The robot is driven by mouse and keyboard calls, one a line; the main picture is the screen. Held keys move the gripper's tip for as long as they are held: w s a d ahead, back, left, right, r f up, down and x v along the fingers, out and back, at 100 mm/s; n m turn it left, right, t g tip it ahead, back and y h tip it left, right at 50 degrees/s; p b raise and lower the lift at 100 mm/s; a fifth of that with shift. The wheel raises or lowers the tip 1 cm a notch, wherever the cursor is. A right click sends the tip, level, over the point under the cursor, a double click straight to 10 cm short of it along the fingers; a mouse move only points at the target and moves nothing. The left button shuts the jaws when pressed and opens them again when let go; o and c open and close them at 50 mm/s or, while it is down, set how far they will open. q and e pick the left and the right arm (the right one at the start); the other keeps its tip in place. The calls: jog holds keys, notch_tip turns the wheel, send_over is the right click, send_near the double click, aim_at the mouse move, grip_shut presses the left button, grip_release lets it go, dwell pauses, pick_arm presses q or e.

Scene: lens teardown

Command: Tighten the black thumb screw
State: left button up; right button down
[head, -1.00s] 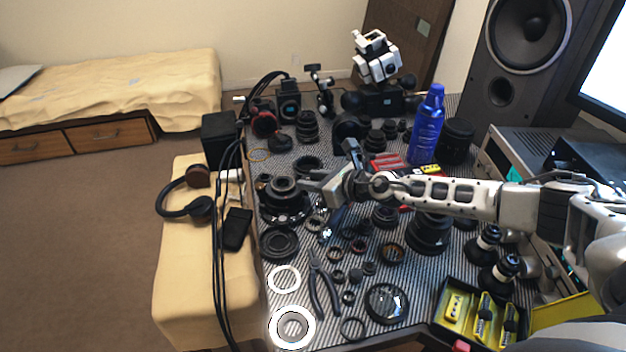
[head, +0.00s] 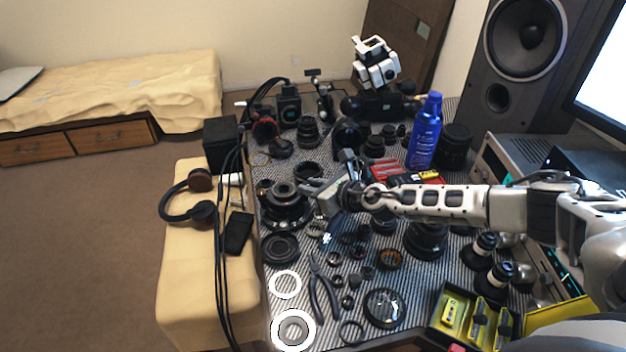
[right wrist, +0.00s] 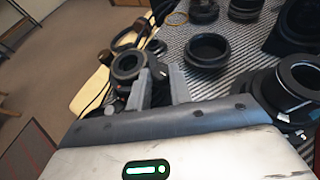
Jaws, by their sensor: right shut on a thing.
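My right gripper (head: 308,187) reaches in from the right, its fingers at the right side of a black lens assembly (head: 284,210) standing on the striped mat. In the right wrist view the grey fingers (right wrist: 158,88) point at a black ringed part (right wrist: 129,66) of that assembly. The black thumb screw (right wrist: 158,71) is a small dark piece at the fingertips, mostly hidden by them. The gripper is shut on it. How far the screw is turned cannot be seen. My left gripper is out of view.
The striped mat (head: 318,270) is crowded with rings and lens parts. Pliers (head: 322,290) lie in front, a blue bottle (head: 424,132) stands behind my right arm, and a yellow-black tray (head: 438,322) is at the front right. Headphones (head: 203,211) lie left of the table.

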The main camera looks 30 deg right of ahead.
jog(key=shift+s+a+r+m+h+p, duration=0.1)
jog(key=shift+a+r+m+h+p, duration=0.15)
jog(key=shift+m+h+p, duration=0.55)
jog(key=h, duration=0.1)
jog(key=m+h+p, duration=0.1)
jog(key=m, duration=0.1)
jog(key=shift+a+f+t+h, duration=0.2)
jog(key=shift+a+t+h, duration=0.1)
jog(key=shift+h, duration=0.1)
jog(key=m+h, duration=0.4)
jog(key=shift+a+f+g+h, duration=0.1)
jog(key=shift+a+g+h, duration=0.15)
jog(key=shift+g+h, duration=0.15)
jog(key=shift+m, duration=0.4)
jog(key=c, duration=1.5)
grip_release()
